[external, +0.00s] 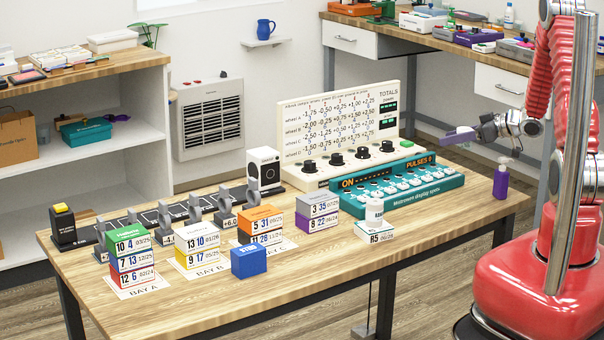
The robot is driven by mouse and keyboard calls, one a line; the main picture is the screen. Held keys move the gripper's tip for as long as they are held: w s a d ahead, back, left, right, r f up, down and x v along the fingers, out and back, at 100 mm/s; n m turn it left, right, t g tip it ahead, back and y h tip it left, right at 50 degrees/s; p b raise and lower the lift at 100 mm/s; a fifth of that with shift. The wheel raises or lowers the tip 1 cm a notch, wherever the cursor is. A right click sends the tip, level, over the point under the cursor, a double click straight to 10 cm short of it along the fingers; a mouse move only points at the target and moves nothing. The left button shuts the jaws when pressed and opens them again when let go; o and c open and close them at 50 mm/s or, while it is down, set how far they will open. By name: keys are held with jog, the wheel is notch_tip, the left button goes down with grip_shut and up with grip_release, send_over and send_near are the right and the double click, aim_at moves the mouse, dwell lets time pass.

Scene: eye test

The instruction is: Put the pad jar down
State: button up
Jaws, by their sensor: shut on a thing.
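My gripper (478,132) is at the upper right, above the far right part of the table and pointing left. It is shut on a small, flat-looking purple thing (457,138), held in the air clear of the table. I cannot tell from its shape whether this is the pad jar. The label is too small to read.
The wooden table (330,280) holds stacked number blocks (131,262), a blue box (249,262), a teal console (400,184) and a white totals board (340,130). A purple bottle (501,182) stands at the right, below my wrist. The front right tabletop is bare.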

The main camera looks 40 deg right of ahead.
jog(key=s+a+f+n+g+y, duration=0.2)
jog(key=s+a+n+y, duration=0.1)
jog(key=s+a, duration=0.6)
jog(key=shift+a+f+n+g+y, duration=0.15)
jog(key=shift+a+n+g+y, duration=0.3)
jog(key=shift+a, duration=0.75)
send_over(445, 209)
jog(key=shift+w+f, duration=0.1)
jog(key=shift+f, duration=2.8)
jog(key=shift+f, duration=2.1)
